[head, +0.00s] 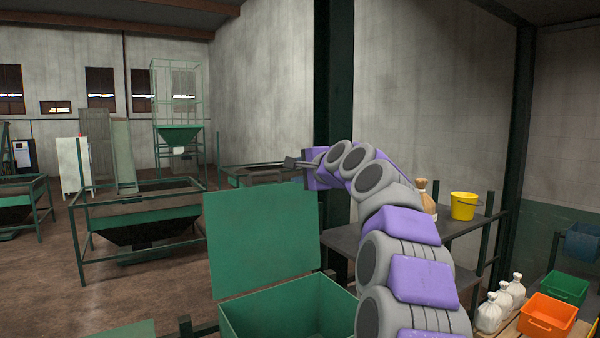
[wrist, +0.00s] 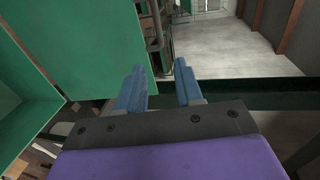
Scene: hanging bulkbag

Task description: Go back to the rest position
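My gripper (head: 296,163) is raised at the end of my purple and grey arm, above the top edge of the open green lid (head: 262,240) in the head view. In the wrist view, my gripper (wrist: 161,88) shows its two blue fingers apart, with nothing between them. The green lid also fills the upper left of the wrist view (wrist: 85,45). Below the lid in the head view is an open green box (head: 270,312), its inside partly hidden by my arm.
A green hopper frame (head: 145,222) stands left. A dark green post (head: 334,90) rises behind my arm.

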